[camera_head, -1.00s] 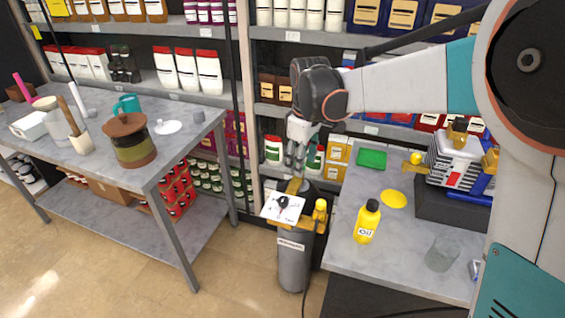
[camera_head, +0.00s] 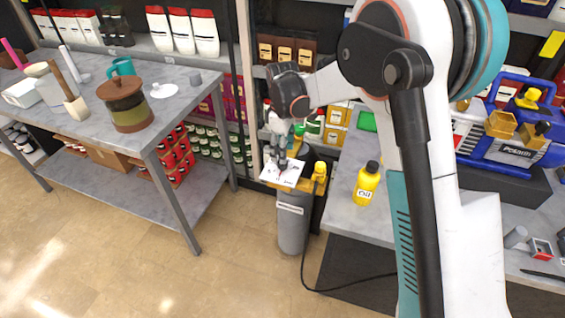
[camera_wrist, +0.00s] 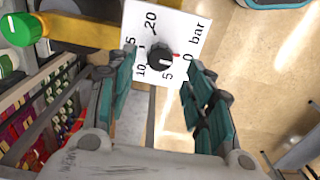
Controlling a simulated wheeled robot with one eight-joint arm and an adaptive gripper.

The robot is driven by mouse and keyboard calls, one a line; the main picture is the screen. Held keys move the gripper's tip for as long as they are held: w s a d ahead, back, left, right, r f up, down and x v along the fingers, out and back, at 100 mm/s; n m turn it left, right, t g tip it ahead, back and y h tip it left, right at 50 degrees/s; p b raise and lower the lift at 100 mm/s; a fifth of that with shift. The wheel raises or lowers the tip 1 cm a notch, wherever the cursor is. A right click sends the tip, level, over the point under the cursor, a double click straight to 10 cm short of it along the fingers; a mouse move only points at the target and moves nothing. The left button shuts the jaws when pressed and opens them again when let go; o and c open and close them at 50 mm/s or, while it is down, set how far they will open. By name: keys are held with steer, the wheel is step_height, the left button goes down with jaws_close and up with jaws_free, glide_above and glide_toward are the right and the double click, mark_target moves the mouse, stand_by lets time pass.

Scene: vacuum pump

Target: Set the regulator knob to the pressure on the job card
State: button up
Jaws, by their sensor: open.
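The regulator's white dial plate (camera_wrist: 188,30) fills the upper middle of the wrist view, marked 0, 5, 10, 15, 20 and "bar". Its black knob (camera_wrist: 159,58) sits at the centre, with a small red mark beside it on the 0 side; the exact setting is too small to read surely. My gripper (camera_wrist: 160,66) is open, one finger on each side of the knob; contact cannot be told. In the head view my gripper (camera_head: 282,155) points down over the dial plate (camera_head: 276,176) and largely hides the knob. No readable job card shows.
The dial is on a yellow bracket above a grey cylinder (camera_head: 291,228). A yellow knob (camera_head: 320,170) stands close to the right. A yellow oil bottle (camera_head: 367,185) and a blue pump (camera_head: 505,140) are on the right bench. The left table (camera_head: 190,95) holds pots.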

step_height(320, 180, down, 5)
steer(key=shift+b, duration=0.55)
steer(key=c, duration=1.1)
